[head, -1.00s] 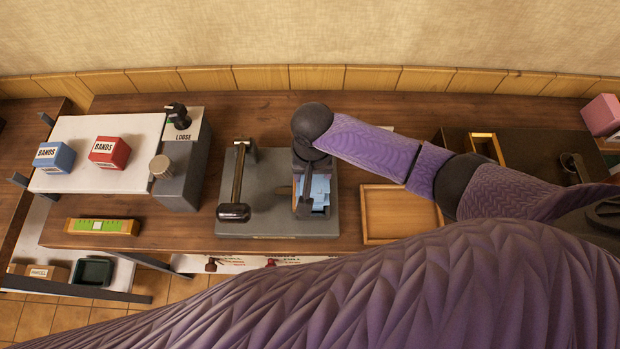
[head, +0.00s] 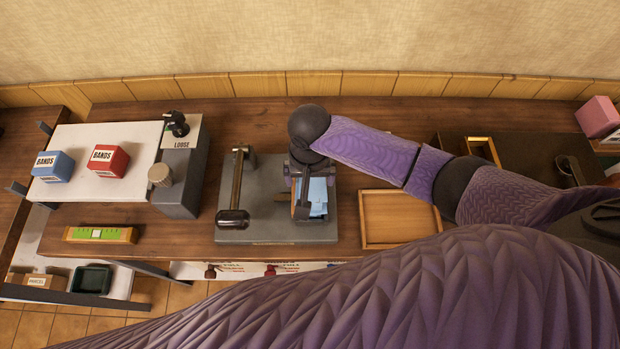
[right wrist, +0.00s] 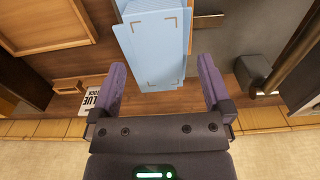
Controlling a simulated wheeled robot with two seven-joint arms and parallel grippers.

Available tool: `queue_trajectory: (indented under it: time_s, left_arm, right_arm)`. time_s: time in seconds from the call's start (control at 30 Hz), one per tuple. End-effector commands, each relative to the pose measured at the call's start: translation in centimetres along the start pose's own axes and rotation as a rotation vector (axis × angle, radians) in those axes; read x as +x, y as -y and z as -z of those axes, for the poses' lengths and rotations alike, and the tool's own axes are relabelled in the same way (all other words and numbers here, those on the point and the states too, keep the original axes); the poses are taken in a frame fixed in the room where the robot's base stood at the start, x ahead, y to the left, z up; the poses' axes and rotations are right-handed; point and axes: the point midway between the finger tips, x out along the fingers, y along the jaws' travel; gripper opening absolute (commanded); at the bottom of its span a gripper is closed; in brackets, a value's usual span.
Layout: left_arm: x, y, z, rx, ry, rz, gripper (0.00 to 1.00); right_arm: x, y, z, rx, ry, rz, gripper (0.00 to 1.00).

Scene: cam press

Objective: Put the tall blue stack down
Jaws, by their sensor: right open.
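The blue stack (head: 317,197) of light blue sheets is on the grey press base (head: 265,228), against a brown upright edge on its left. In the right wrist view the stack (right wrist: 156,40) shows its flat blue face with small corner marks. My right gripper (head: 307,172) is open at the stack's wall-side end. In the right wrist view the open fingers of my right gripper (right wrist: 163,75) stand apart, one to each side of the stack's near end, with gaps and no visible grip. The stack's underside is hidden. My left gripper is not in view.
A black-knobbed lever (head: 236,190) stands left of the stack on the same base. An empty wooden tray (head: 400,240) lies to the right. A grey block marked LOOSE (head: 183,180) stands farther left.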

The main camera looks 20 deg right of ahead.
Motion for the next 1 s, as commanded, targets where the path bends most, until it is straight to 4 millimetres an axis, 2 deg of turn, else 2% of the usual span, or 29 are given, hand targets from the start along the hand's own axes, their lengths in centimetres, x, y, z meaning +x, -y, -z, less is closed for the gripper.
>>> queue_trajectory:
  time_s: [0.03, 0.1, 0.2, 0.33, 0.47, 1.0]
  left_arm:
    - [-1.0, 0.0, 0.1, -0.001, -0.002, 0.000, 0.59]
    - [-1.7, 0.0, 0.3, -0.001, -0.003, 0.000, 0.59]
    - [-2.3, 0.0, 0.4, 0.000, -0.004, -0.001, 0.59]
    - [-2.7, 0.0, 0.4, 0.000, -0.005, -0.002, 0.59]
    - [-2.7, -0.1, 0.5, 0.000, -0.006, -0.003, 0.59]
    - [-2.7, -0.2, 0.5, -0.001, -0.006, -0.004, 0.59]
  right_arm:
    - [-2.0, 0.1, 0.1, -0.001, -0.004, 0.004, 1.00]
    - [-4.1, 0.1, 0.1, 0.000, -0.004, 0.003, 1.00]
    - [-6.6, 0.1, 0.1, -0.001, -0.003, 0.004, 1.00]
    - [-8.7, 0.1, 0.1, 0.001, -0.002, 0.002, 1.00]
    - [-9.4, 0.0, 0.0, 0.001, 0.000, 0.001, 1.00]
    - [-9.3, 0.0, 0.0, 0.001, 0.001, 0.001, 1.00]
